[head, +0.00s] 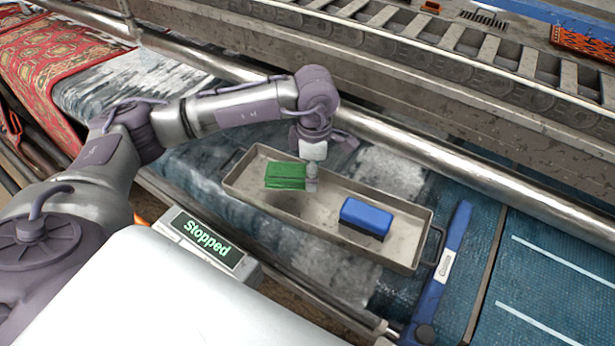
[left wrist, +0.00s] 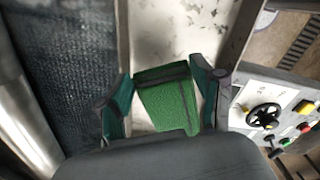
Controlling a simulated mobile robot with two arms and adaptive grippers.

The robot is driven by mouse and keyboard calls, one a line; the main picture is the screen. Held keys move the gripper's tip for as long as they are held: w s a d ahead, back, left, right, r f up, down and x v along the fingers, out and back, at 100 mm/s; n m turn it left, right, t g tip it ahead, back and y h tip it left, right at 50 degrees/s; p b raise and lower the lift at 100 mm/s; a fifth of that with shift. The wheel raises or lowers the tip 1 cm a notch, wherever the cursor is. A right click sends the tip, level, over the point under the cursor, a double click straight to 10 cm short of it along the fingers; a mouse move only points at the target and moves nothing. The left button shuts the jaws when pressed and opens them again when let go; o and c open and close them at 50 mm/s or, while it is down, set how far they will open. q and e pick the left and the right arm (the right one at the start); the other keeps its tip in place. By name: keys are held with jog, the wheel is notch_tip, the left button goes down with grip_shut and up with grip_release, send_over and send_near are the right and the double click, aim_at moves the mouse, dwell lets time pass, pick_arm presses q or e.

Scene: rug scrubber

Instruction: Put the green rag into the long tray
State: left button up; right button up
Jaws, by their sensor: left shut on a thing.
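The green rag (head: 285,176) is a folded block over the left part of the long tray (head: 270,151) in the head view. My left gripper (head: 311,178) is shut on it. In the left wrist view the green rag (left wrist: 168,100) sits between the two fingers of my left gripper (left wrist: 165,103), with the pale tray floor (left wrist: 180,30) behind it. I cannot tell whether the rag touches the tray floor. A blue block with a dark underside (head: 366,217) lies in the right part of the tray. My right gripper is not in view.
The tray has raised walls and a wire handle at its right end. A blue bar (head: 444,265) stands right of it. A steel roller (head: 430,160) runs behind. A panel reading "Stopped" (head: 207,238) is in front. A control panel with a handwheel (left wrist: 264,117) shows in the wrist view.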

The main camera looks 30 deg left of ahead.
pick_arm(q)
jog(key=shift+s+a+f, duration=0.25)
jog(key=shift+a+f, duration=0.15)
jog(key=shift+a, duration=0.2)
jog(key=shift+f+p, duration=0.4)
notch_tip(320, 180, down, 2)
jog(key=shift+f+p, duration=0.2)
jog(key=shift+p, duration=0.25)
jog(key=shift+f, duration=0.6)
jog(key=o, duration=0.8)
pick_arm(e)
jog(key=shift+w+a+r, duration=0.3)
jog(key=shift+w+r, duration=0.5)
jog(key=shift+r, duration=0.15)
pick_arm(q)
jog(key=shift+o, duration=0.2)
